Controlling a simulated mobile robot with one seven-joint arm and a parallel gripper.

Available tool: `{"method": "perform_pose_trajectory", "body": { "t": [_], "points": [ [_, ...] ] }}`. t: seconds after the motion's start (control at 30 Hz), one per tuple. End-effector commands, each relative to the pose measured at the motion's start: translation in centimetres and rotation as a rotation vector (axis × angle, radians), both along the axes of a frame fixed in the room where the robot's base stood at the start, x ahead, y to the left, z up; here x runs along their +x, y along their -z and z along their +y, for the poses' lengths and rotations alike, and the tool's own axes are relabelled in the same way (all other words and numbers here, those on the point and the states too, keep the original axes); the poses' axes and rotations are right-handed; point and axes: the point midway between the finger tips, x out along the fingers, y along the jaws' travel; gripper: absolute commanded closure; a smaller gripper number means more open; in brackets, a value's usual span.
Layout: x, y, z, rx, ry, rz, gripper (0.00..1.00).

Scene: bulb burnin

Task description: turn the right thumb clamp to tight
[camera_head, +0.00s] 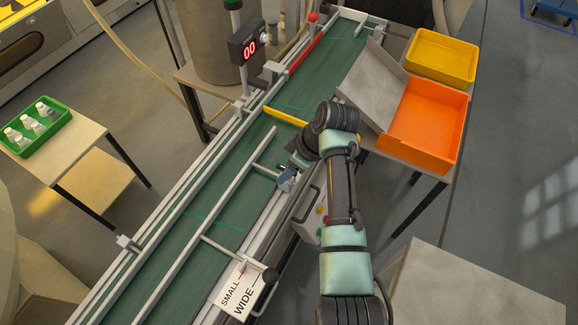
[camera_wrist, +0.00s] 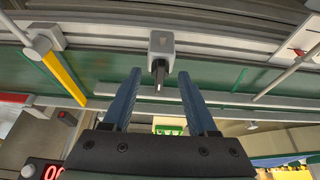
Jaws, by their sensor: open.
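In the wrist view, a thumb clamp (camera_wrist: 160,42) shows as a light grey block with a dark stem hanging toward my gripper. It sits at the rail side of the green conveyor (camera_head: 232,180). My gripper (camera_wrist: 160,76) is open, with one blue finger on each side of the stem. I see gaps between the stem and both fingers; no contact shows. In the head view my gripper (camera_head: 288,180) is at the belt's right edge, partly hidden by my wrist. Another dark clamp knob (camera_head: 270,276) stands lower, by the "SMALL / WIDE" plate (camera_head: 240,290). Whether the clamp is tight cannot be seen.
A yellow bar (camera_head: 286,116) crosses the belt above my gripper. A counter (camera_head: 248,49) reads 00. An orange bin (camera_head: 425,125), a yellow bin (camera_head: 441,60) and a grey chute (camera_head: 373,85) stand right. A green tray (camera_head: 47,142) with several bulbs is left.

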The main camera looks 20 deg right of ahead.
Motion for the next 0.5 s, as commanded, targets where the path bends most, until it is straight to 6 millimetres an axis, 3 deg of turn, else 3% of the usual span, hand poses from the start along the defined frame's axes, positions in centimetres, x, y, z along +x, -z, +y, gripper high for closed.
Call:
{"method": "perform_pose_trajectory", "body": {
  "t": [0.3,0.5],
  "points": [
    [0.11,0.22,0.08,0.000,-0.001,0.000,0.41],
    [0.10,0.21,0.07,0.000,0.000,0.000,0.77]
  ]
}}
